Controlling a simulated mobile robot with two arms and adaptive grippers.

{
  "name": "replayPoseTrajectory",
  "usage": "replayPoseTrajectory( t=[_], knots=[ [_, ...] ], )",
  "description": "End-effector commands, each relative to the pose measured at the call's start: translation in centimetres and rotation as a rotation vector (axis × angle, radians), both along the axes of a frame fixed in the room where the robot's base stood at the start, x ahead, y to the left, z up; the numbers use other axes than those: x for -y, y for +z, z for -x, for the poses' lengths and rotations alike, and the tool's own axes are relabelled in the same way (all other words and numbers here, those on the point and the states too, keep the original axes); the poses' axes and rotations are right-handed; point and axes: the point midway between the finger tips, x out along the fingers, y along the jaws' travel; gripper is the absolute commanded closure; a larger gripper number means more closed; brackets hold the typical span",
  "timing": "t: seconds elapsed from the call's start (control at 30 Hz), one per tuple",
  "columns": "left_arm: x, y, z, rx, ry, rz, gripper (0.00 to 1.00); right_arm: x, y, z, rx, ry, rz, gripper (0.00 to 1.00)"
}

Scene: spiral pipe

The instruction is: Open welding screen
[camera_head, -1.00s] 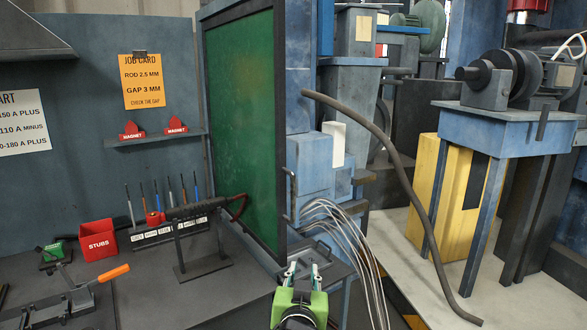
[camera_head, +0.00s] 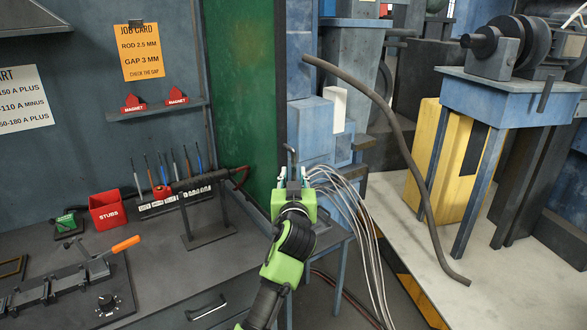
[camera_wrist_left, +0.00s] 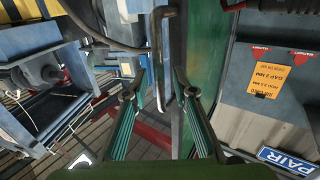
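The welding screen is a green panel (camera_head: 240,95) in a dark frame, standing at the table's right end in the head view. A dark bar handle (camera_head: 290,153) sits on the frame's right edge; in the wrist view the handle (camera_wrist_left: 158,55) runs down between the two fingers. My left gripper (camera_head: 293,175) is at the handle's lower part; in the wrist view its gripper (camera_wrist_left: 160,82) is open, fingers on either side of the bar with gaps visible. My right gripper is not in view.
Grey cables (camera_head: 345,195) hang just right of my left gripper. A bent brown pipe (camera_head: 400,140) leans against a blue machine table (camera_head: 515,95). The dark workbench (camera_head: 200,265) holds a red stubs box (camera_head: 107,212) and a torch stand (camera_head: 205,238).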

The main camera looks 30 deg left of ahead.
Motion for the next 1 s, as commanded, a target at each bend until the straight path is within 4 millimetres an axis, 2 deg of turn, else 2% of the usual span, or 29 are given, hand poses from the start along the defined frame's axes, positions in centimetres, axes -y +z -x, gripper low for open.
replayPoseTrajectory(
  t=[0.2, 0.5, 0.53, 0.6, 0.63, 1.0],
  knots=[
    [-1.0, 0.0, -1.4, 0.000, 0.000, 0.000, 0.75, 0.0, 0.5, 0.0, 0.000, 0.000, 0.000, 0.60],
    [-1.1, 0.0, -1.6, 0.001, 0.000, 0.001, 0.75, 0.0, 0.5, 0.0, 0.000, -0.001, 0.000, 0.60],
    [-1.1, 0.0, -1.6, 0.000, 0.000, 0.000, 0.77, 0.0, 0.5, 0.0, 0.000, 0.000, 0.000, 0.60],
    [-1.1, 0.0, -1.6, 0.000, 0.000, 0.000, 0.96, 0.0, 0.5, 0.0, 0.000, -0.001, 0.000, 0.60],
    [-1.1, 0.0, -1.6, 0.000, 0.000, 0.000, 1.00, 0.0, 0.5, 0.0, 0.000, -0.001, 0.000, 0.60],
    [-1.4, -0.1, -1.7, -0.001, 0.000, -0.001, 1.00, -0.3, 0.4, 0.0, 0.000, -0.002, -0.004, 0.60]
  ],
)
